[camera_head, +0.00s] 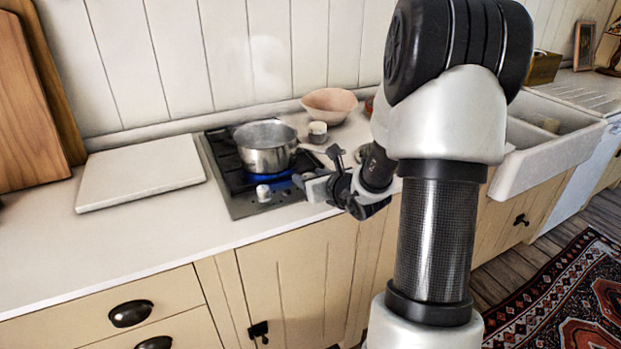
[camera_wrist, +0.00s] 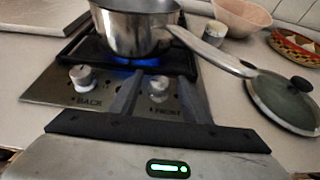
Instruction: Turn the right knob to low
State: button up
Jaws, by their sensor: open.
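The stove panel (camera_wrist: 45,92) carries two knobs. The right knob (camera_wrist: 158,88), a small silver-grey one above the label FRONT, shows in the wrist view between the two fingers of my gripper (camera_wrist: 160,78). The left knob (camera_wrist: 82,76) sits above the label BACK; it also shows in the head view (camera_head: 263,192). My gripper (camera_head: 318,172) is open at the stove's front right, with a finger on either side of the right knob. I cannot tell whether they touch it. In the head view my gripper hides the right knob.
A steel pot (camera_head: 265,147) stands on the stove over a blue flame (camera_wrist: 120,58), its handle reaching right. A glass lid (camera_wrist: 285,100) lies to the right. A pink bowl (camera_head: 329,104) and a small cup (camera_head: 317,132) stand behind. A white board (camera_head: 140,178) lies left.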

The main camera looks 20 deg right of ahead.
jog(key=c, duration=1)
jog(key=shift+c, duration=0.2)
